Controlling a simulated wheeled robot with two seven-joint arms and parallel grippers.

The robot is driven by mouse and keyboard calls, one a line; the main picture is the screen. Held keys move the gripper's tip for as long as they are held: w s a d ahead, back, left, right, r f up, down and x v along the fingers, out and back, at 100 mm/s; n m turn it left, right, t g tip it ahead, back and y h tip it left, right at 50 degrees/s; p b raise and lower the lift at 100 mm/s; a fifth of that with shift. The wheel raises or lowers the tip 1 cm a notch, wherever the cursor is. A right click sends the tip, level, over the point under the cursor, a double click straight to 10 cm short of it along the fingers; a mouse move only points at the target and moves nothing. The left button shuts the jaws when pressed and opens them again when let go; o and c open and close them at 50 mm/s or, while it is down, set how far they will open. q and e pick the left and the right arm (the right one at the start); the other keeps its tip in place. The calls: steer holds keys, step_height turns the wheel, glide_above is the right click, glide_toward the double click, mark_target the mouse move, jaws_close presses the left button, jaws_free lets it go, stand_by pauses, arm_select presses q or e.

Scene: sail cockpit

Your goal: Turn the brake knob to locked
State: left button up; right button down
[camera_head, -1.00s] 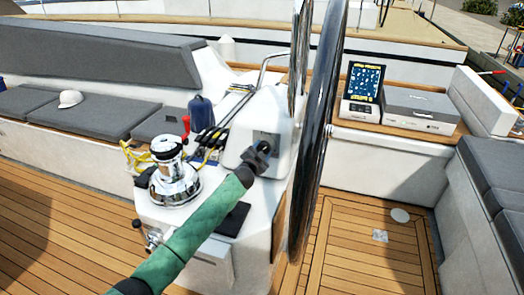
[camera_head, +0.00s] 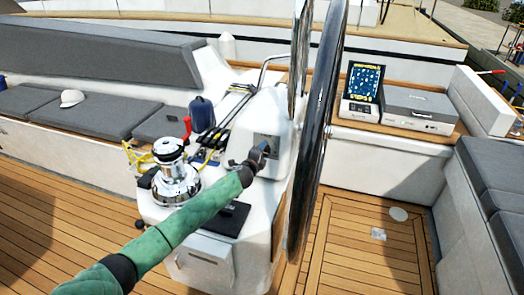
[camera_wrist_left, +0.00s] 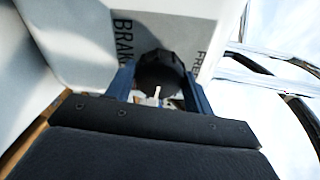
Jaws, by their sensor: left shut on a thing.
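The brake knob (camera_wrist_left: 160,72) is a round black knob with a ridged rim and a small pale mark. It sits on a grey plate (camera_wrist_left: 180,22) lettered "BRAKE" and, partly cut off, "FRE". In the left wrist view my left gripper (camera_wrist_left: 160,88) has one blue finger on each side of the knob and is shut on it. In the head view the left gripper (camera_head: 262,152) is at the plate on the white pedestal (camera_head: 272,112), and it hides the knob there. No "locked" lettering is readable. My right gripper is not in view.
The large dark steering wheel (camera_head: 318,130) stands just right of the pedestal. A chrome winch (camera_head: 174,178) is left of my forearm. Wooden deck is open at front left.

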arm_select(q)
steer(key=shift+f+m+p, duration=0.1)
steer(key=shift+m+p, duration=0.9)
steer(key=shift+m, duration=1.3)
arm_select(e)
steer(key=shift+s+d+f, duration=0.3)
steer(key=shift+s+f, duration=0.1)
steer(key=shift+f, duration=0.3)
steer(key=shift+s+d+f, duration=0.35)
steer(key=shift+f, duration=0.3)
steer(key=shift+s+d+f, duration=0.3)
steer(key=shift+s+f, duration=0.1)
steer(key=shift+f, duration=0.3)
arm_select(q)
steer(key=shift+s, duration=0.1)
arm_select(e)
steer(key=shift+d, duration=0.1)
arm_select(q)
steer(key=o, duration=1)
steer(key=shift+c, duration=0.2)
